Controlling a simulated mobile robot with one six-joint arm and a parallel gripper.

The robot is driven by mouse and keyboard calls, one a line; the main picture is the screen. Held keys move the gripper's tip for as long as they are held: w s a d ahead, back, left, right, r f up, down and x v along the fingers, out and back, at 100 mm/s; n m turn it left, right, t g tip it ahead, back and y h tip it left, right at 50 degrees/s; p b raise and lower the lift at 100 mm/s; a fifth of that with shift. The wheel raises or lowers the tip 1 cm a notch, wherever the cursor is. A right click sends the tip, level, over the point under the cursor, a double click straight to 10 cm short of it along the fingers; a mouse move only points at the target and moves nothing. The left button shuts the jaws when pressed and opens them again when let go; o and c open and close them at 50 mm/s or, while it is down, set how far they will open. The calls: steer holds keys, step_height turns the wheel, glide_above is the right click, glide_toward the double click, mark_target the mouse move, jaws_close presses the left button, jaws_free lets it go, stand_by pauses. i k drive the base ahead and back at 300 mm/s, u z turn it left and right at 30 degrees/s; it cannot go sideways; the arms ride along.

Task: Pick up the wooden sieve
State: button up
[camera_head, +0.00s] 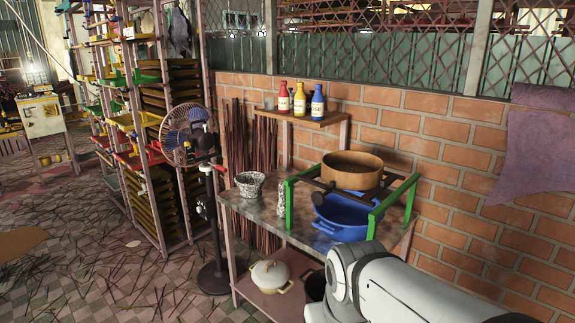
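The round wooden sieve (352,171) rests on two dark bars of a green-ended frame (291,207), above a blue basin (345,215) on the table. Its near side wall is in plain view. My white arm reaches in from the lower right, with its visible end just below the basin and the frame. My gripper itself is not visible in this view, so its opening and anything in it are hidden.
The metal table (262,224) carries a speckled pot (249,184) and a speckled cylinder (281,199). A lidded pot (270,276) sits on its lower shelf. A standing fan (190,135) is at the left. Three bottles (300,99) stand on a wall shelf behind. A brick wall (450,170) closes the back.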

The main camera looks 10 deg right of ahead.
mark_target(351, 170)
steer(key=u, duration=0.1)
steer(key=i, duration=1.5)
steer(key=z, duration=0.75)
